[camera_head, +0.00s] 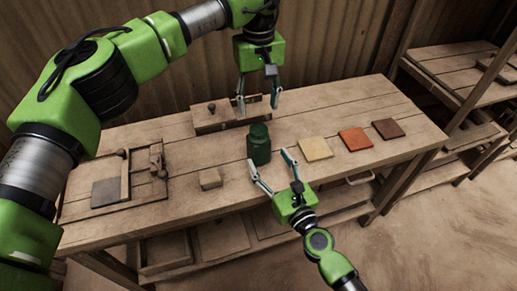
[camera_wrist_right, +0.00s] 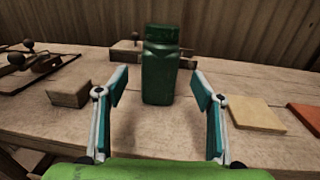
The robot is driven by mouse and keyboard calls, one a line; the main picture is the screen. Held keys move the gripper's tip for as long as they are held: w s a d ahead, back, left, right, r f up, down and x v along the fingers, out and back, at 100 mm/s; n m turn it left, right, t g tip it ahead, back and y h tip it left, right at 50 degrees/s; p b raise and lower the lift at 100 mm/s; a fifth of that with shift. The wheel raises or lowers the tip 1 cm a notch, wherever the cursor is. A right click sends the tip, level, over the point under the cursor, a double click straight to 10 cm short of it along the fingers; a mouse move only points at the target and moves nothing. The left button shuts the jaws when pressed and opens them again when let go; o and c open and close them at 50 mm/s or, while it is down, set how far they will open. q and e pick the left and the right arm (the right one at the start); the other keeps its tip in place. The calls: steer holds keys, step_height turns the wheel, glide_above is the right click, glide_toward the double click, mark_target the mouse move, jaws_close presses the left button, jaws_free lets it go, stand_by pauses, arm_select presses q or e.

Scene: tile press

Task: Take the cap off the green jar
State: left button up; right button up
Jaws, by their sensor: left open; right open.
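The green jar (camera_head: 259,150) stands upright on the wooden table, with its dark green cap (camera_head: 259,130) on top. It also shows in the right wrist view (camera_wrist_right: 160,75), with the cap (camera_wrist_right: 162,34) above its shoulder. My right gripper (camera_head: 272,168) is open in front of the jar, its fingers spread to either side of the jar's line; in its wrist view the fingers (camera_wrist_right: 160,92) are apart and do not touch the jar. My left gripper (camera_head: 259,103) is open, pointing down above and behind the jar, apart from the cap.
A yellow tile (camera_head: 316,149), an orange tile (camera_head: 355,139) and a brown tile (camera_head: 388,129) lie right of the jar. A small wooden block (camera_head: 210,179) lies to its left. A wooden press with a grey plate (camera_head: 105,192) is at far left. A wooden box with a knob (camera_head: 205,121) stands behind.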

mark_target(259, 129)
steer(key=x, duration=0.7)
steer(key=shift+w+a, duration=0.1)
steer(key=shift+w, duration=0.3)
jaws_close()
arm_select(q)
steer(key=m, duration=0.4)
steer(key=shift+d, duration=0.1)
steer(key=shift+f, duration=0.2)
steer(key=shift+m, duration=0.3)
step_height(259, 129, down, 8)
steer(key=shift+r, duration=0.2)
